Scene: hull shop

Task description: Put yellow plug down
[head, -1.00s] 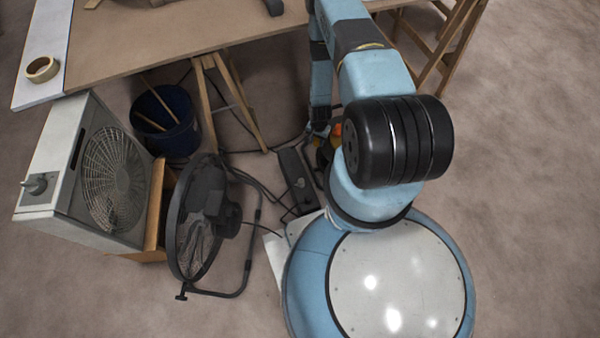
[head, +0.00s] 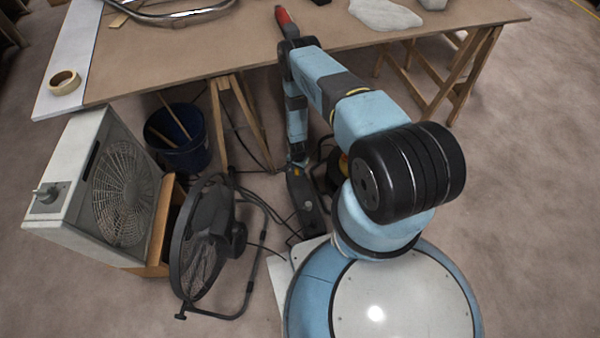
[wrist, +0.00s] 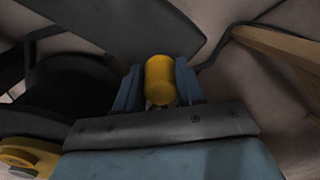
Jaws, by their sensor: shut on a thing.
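The yellow plug (wrist: 160,80) is a short cylinder held between the two blue-grey fingers of my gripper (wrist: 158,90) in the wrist view. Its rounded side faces the camera. In the head view my gripper (head: 297,167) points down near the floor, at the far end of a dark power strip (head: 308,205). The plug is too small there to make out clearly. A broad dark shape just beyond the plug in the wrist view looks like the power strip (wrist: 150,25). I cannot tell whether the plug touches it.
A workbench (head: 230,50) on wooden trestles (head: 240,115) overhangs behind my gripper. A black fan (head: 205,240), a box fan (head: 120,195) and a blue bucket (head: 185,150) stand left. Cables (head: 265,215) lie about the strip. A black thing with yellow-orange parts is partly hidden behind my arm.

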